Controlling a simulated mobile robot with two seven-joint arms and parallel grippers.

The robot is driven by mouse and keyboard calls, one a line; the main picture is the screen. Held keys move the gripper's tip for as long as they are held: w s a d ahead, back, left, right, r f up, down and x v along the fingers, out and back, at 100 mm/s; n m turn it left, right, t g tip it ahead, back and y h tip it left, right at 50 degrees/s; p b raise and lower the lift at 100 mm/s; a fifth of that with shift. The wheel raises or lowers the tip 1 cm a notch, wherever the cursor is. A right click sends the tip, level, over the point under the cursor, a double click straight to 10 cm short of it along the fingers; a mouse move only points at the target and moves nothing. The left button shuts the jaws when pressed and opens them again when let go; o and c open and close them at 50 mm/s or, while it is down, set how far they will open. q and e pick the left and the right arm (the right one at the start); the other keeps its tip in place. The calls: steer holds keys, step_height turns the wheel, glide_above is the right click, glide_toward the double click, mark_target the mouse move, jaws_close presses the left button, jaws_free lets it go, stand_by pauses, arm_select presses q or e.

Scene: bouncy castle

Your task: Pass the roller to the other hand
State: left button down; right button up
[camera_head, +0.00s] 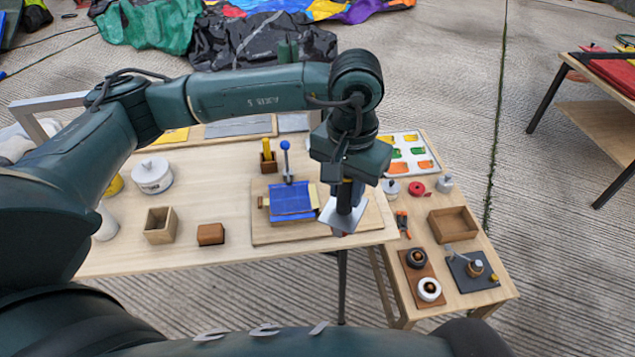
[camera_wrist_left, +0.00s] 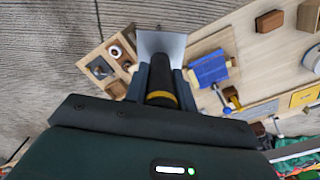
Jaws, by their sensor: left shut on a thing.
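My left gripper (camera_head: 346,190) hangs over the right part of the wooden work board on the table. In the left wrist view its two fingers (camera_wrist_left: 159,75) are shut around a dark handle with a yellow band (camera_wrist_left: 161,98). The tool points down and seems to be above the board; the exact gap is unclear. My right gripper is in neither view.
The board (camera_head: 280,240) bears a blue sheet (camera_head: 291,200). A blue-topped lever (camera_head: 286,160) stands behind it. An open wooden box (camera_head: 160,226) and a brown block (camera_head: 211,234) are at left. A side table (camera_head: 455,305) at right holds a tray (camera_head: 453,224) and small fixtures.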

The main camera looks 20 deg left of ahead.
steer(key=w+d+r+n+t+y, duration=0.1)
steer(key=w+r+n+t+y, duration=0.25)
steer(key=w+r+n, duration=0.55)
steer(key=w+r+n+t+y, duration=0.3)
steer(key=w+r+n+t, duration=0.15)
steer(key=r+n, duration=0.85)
arm_select(q)
steer(key=w+d+r+m, duration=0.1)
steer(key=w+d, duration=0.3)
steer(key=d, duration=0.5)
steer(key=w+d+r+m, duration=0.2)
steer(key=w+d+m, duration=0.2)
steer(key=d, duration=0.5)
steer(key=shift+w+d+r, duration=0.15)
steer(key=shift+d+r, duration=0.1)
steer(key=shift+r, duration=0.05)
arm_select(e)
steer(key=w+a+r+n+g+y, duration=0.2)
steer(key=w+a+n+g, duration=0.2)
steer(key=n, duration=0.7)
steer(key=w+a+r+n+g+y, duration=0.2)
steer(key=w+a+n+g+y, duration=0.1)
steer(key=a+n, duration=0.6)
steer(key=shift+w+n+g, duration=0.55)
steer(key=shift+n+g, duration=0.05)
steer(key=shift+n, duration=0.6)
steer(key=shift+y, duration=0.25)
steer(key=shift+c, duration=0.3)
